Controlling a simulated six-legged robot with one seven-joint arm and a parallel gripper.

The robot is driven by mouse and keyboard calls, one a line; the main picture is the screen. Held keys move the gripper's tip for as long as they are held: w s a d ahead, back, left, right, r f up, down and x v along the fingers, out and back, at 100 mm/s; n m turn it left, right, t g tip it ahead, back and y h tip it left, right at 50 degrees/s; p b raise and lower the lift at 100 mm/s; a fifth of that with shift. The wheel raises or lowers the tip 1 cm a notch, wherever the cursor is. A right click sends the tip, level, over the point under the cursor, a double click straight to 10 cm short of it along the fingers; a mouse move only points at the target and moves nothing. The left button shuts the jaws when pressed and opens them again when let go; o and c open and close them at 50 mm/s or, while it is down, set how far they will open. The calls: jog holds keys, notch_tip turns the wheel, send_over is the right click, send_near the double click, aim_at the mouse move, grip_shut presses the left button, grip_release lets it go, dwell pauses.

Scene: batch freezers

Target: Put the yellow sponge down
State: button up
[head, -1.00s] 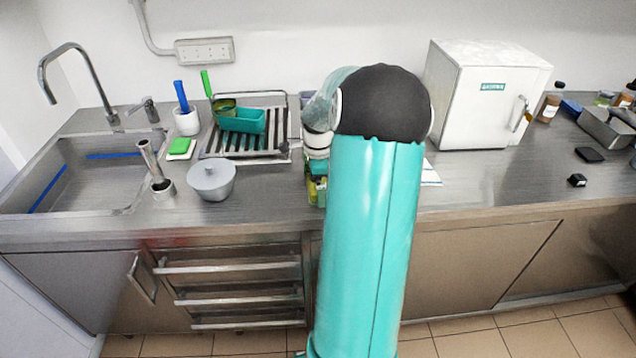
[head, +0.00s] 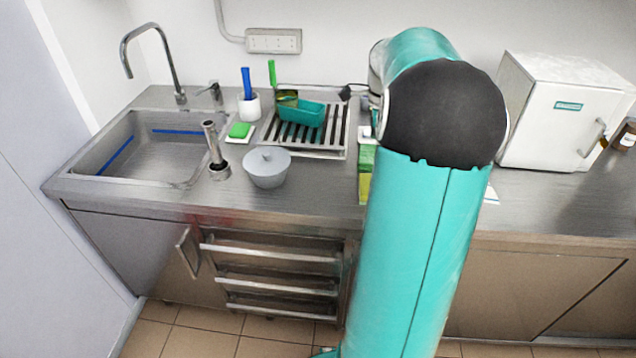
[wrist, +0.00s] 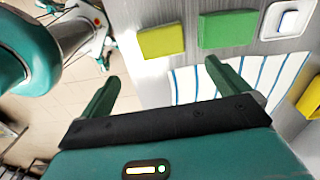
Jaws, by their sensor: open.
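A yellow sponge (wrist: 162,41) lies flat on the steel counter near its front edge in the wrist view. Its yellow face also shows beside my arm in the head view (head: 364,188). My gripper (wrist: 160,88) is open, with its two green fingers wide apart and nothing between them. The sponge is beyond the fingertips, apart from them. A second yellow block (wrist: 309,98) is cut off at the right edge of the wrist view; I cannot tell what it is. In the head view my arm hides the gripper.
A green block (wrist: 229,28) lies beside the yellow sponge, and a blue-striped white cloth (wrist: 185,84) is close by. A white freezer box (head: 550,120) stands right.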

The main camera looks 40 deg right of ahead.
jog(key=w+a+r+n+t+h, duration=0.1)
jog(key=a+r+n, duration=0.35)
jog(key=a, duration=0.75)
jog(key=w+a+r+n+t+h, duration=0.1)
jog(key=a+r+n, duration=0.1)
jog(key=a+n, duration=0.75)
jog(key=s+a+f+n+t, duration=0.1)
jog(key=s+a+n, duration=0.2)
jog(key=a, duration=0.3)
jog(key=s+a+f+n+t+y, duration=0.1)
jog(key=s+a+n, duration=0.2)
jog(key=a+n, duration=0.2)
jog(key=s+a+n+t+y, duration=0.1)
jog(key=s+a+n, duration=0.2)
jog(key=a, duration=0.6)
jog(key=shift+s+f+n+t, duration=0.3)
jog(key=shift+f+n, duration=0.1)
jog(key=shift+n, duration=0.7)
